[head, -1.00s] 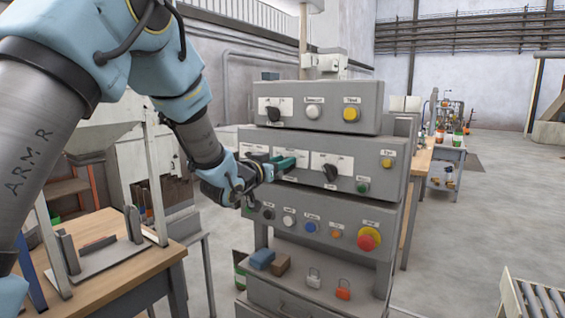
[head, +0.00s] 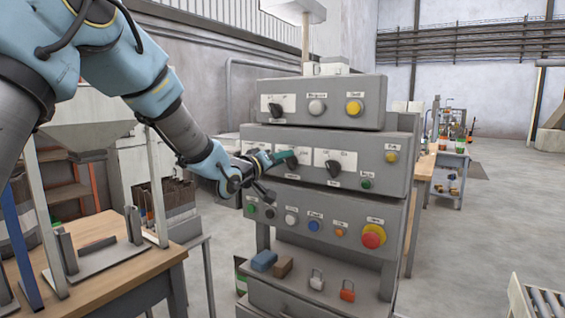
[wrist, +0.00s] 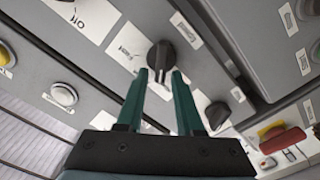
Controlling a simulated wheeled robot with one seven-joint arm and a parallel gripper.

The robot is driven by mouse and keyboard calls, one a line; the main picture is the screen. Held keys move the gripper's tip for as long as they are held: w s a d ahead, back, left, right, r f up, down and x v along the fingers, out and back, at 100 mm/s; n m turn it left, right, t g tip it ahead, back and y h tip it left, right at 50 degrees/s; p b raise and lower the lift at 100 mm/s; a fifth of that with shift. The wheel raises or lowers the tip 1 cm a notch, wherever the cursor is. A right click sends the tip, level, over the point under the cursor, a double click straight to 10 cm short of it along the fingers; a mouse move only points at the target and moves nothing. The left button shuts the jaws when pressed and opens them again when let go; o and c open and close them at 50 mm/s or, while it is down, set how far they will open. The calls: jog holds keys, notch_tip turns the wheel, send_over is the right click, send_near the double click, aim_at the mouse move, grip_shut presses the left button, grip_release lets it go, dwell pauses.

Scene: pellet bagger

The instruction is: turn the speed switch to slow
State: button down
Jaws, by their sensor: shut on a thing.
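The speed switch is a black rotary knob (wrist: 162,57) on the middle grey panel. In the wrist view it sits at the tips of my two green fingers, with a white plate beside it whose nearest word seems to read "Fast". My gripper (wrist: 159,75) is shut on this knob, one finger on each side. In the head view my gripper (head: 289,158) reaches the middle panel from the left. There the arm and fingers hide the knob, and I cannot tell its exact angle.
Another black knob (head: 333,168) stands just right on the same panel. A third knob (head: 276,109) is on the upper panel. The lower panel holds several buttons and a red emergency stop (head: 373,236). A wooden table (head: 120,262) stands at the left.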

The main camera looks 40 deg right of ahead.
jog(key=shift+f+n, duration=0.25)
jog(key=shift+n, duration=0.75)
jog(key=shift+f, duration=0.1)
jog(key=c, duration=0.9)
grip_release()
jog(key=shift+c, duration=0.2)
jog(key=shift+o, duration=0.4)
jog(key=shift+r, duration=0.25)
jog(key=shift+w, duration=0.1)
jog(key=b+v, duration=0.3)
jog(key=v, duration=0.7)
jog(key=shift+a, duration=0.35)
